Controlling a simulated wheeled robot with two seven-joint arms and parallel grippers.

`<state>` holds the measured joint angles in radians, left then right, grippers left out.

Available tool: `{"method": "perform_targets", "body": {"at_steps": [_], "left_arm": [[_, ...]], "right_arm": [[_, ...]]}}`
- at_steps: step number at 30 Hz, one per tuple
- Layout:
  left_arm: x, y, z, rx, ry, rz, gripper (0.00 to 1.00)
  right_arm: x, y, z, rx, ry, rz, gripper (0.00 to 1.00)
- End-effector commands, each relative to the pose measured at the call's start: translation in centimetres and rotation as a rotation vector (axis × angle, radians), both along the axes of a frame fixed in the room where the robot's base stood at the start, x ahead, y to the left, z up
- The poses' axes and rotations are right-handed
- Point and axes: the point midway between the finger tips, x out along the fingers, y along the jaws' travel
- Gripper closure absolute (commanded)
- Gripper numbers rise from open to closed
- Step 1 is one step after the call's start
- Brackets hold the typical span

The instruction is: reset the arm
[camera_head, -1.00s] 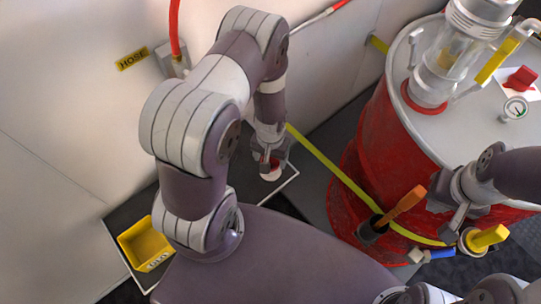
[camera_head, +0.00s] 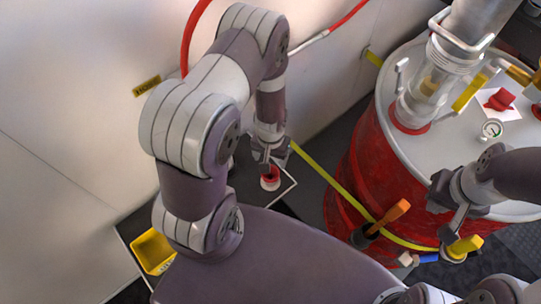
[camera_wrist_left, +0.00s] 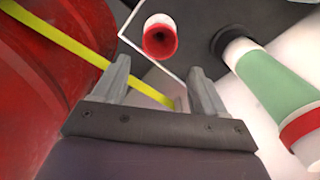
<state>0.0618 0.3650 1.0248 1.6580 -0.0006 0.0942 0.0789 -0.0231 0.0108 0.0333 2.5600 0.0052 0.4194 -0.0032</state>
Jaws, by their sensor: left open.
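My left gripper (camera_head: 266,163) hangs just above a small red-and-white cup-like piece (camera_head: 270,178) on the dark floor mat. In the left wrist view its two fingers (camera_wrist_left: 163,75) are apart with nothing between them. The red-rimmed piece (camera_wrist_left: 160,38) stands beyond the fingertips, clear of them. My right gripper (camera_head: 456,222) is at the front rim of the red drum (camera_head: 358,165), close to a yellow-handled part (camera_head: 465,246). Its fingers are too small and overlapped to tell their opening.
A yellow bin (camera_head: 153,250) stands at lower left. A yellow strap (camera_head: 330,178) runs from the wall around the drum. An orange handle (camera_head: 390,217) sticks up at the drum's side. A green-and-white cylinder (camera_wrist_left: 268,80) lies to the right in the left wrist view.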

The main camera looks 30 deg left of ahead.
Motion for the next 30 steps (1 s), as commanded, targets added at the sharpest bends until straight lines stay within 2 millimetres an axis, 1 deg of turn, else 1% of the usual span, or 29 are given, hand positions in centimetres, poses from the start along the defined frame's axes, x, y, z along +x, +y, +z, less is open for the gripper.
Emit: {"method": "perform_targets", "body": {"at_steps": [1, 5, 23, 25, 26, 27, 28, 29, 30], "left_arm": [[0.0, 0.0, 1.1, 0.000, 0.000, 0.000, 0.28], [0.0, 0.0, 2.3, 0.000, 0.000, 0.000, 0.28], [0.0, 0.0, 2.1, 0.000, 0.000, 0.000, 0.28], [-0.6, 0.0, 2.1, -0.002, 0.025, -0.009, 0.28], [-1.3, -0.1, 2.0, -0.003, 0.046, -0.012, 0.28], [-2.8, -0.2, 2.4, -0.007, 0.091, -0.020, 0.28], [-3.4, -0.2, 3.5, -0.009, 0.117, -0.028, 0.28], [-3.8, -0.3, 5.0, -0.011, 0.133, -0.037, 0.28], [-4.0, -0.5, 7.4, -0.012, 0.142, -0.052, 0.28]], "right_arm": [[0.0, 0.0, 1.1, 0.000, 0.000, 0.000, 1.00], [0.0, 0.0, 2.1, 0.000, 0.000, 0.000, 1.00], [0.0, 0.0, 1.9, 0.000, 0.000, 0.000, 1.00], [0.0, 0.0, 1.9, 0.000, 0.000, 0.000, 1.00], [0.0, 0.0, 1.9, 0.000, 0.000, 0.000, 1.00], [0.0, 0.0, 1.9, 0.000, 0.000, 0.000, 1.00], [0.0, 0.0, 2.0, 0.000, 0.000, 0.000, 1.00], [0.0, 0.0, 2.0, 0.000, 0.000, 0.000, 1.00], [0.0, 0.0, 2.0, 0.000, 0.000, 0.000, 1.00]]}}
